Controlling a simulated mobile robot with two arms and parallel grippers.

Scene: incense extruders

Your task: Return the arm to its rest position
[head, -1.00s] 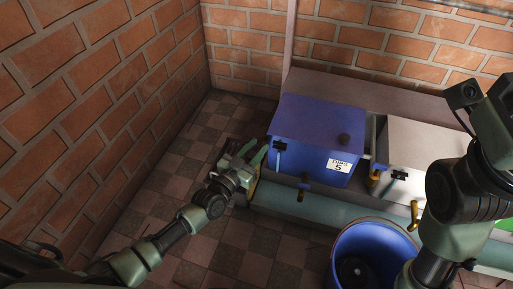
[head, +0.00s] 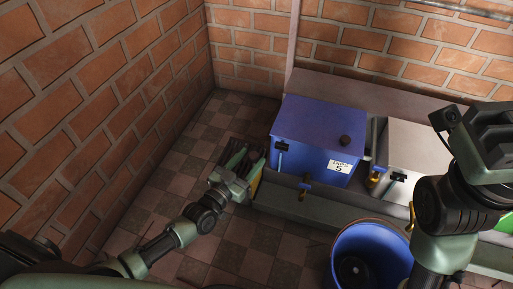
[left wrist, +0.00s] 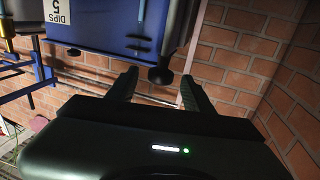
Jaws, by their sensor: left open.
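My left gripper (head: 246,158) is low over the tiled floor, just left of the blue box (head: 312,135), with its fingers apart and nothing between them. In the left wrist view its two dark fingers (left wrist: 160,88) stand well apart, with a brick wall and a dark round knob showing beyond the gap. The blue box also shows at the top of that view (left wrist: 100,22), with a white label marked 5. My right arm rises at the right of the head view, bent, with its camera end high; its fingers do not show.
A pale box (head: 415,148) stands right of the blue one on a low ledge. An open blue bin (head: 345,232) stands in front. Brick walls (head: 90,105) close the left and back. The checkered floor (head: 190,155) left of the boxes is clear.

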